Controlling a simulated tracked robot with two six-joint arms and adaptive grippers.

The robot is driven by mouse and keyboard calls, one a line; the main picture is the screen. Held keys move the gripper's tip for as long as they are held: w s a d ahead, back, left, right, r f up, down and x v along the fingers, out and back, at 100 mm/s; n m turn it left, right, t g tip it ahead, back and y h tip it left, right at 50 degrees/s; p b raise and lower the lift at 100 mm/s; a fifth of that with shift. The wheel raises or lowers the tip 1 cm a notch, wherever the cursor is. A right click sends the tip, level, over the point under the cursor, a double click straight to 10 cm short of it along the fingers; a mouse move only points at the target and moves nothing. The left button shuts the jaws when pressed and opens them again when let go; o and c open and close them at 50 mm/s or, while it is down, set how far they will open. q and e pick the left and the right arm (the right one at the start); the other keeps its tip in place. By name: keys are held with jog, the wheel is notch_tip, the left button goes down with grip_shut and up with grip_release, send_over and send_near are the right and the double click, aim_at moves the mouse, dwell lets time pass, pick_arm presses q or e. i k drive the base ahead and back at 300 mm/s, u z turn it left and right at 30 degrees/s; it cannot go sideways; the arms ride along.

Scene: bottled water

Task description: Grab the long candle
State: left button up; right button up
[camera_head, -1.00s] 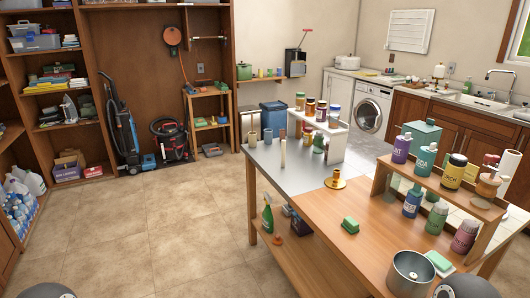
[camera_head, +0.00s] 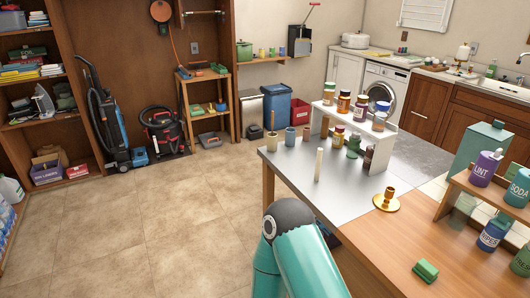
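A long, thin, cream candle (camera_head: 319,164) stands upright on the grey metal part of the worktable (camera_head: 288,168). A gold candle holder (camera_head: 386,201) stands to its right on the same table, with no candle in it. One of my teal arms shows at the bottom centre, with its dark rounded joint below and left of the candle, apart from it in the picture. Neither of my grippers is in view.
A green block (camera_head: 426,270) and a wooden bottle shelf (camera_head: 462,181) are at the front right. The tiled floor (camera_head: 130,235) on the left is clear.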

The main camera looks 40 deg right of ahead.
aim_at(320, 151)
jog(key=z, duration=0.1)
jog(key=i, duration=1.25)
jog(key=z, duration=1)
jog(key=i, duration=0.65)
jog(key=z, duration=0.55)
jog(key=k, duration=0.9)
jog(key=z, duration=0.2)
jog(key=i, duration=0.9)
jog(key=u, duration=0.05)
